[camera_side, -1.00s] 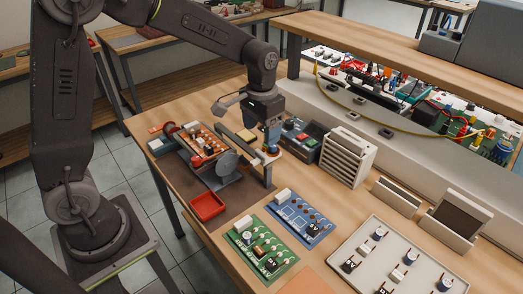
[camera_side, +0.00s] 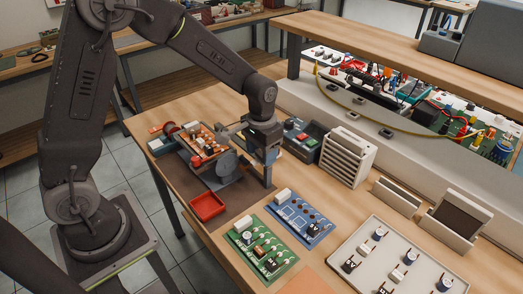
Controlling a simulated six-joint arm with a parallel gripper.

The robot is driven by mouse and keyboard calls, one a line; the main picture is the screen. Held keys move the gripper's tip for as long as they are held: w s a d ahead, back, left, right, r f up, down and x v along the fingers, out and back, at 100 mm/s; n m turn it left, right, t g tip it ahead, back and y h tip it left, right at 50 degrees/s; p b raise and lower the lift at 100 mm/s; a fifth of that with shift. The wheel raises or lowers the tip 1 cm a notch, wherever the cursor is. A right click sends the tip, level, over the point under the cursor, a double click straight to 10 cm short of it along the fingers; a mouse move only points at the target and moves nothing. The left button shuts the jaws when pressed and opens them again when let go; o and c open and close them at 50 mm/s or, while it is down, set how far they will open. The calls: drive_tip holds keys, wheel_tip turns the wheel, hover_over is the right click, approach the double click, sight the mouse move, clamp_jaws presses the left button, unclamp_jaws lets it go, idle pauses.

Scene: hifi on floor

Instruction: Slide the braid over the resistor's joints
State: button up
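My gripper (camera_side: 267,172) points down over the back part of the wooden workbench, beside the grey round disc (camera_side: 228,164). Its fingers are too small and dark to show whether they are open or shut, or whether they hold anything. I cannot make out the braid for certain.
A red tray (camera_side: 207,206) sits left of the boards. An orange-topped parts holder (camera_side: 204,142) stands behind it. A dark grey box (camera_side: 303,140) and a slatted beige rack (camera_side: 347,157) stand close right of my gripper. A white tray (camera_side: 350,238) with components lies front right.

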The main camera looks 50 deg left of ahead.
drive_tip(key=c, duration=0.9)
drive_tip(key=a, duration=1.5)
drive_tip(key=shift+a, duration=0.25)
drive_tip(key=o, duration=1.3)
drive_tip(key=shift+c, duration=0.2)
wheel_tip(320, 180, up, 14)
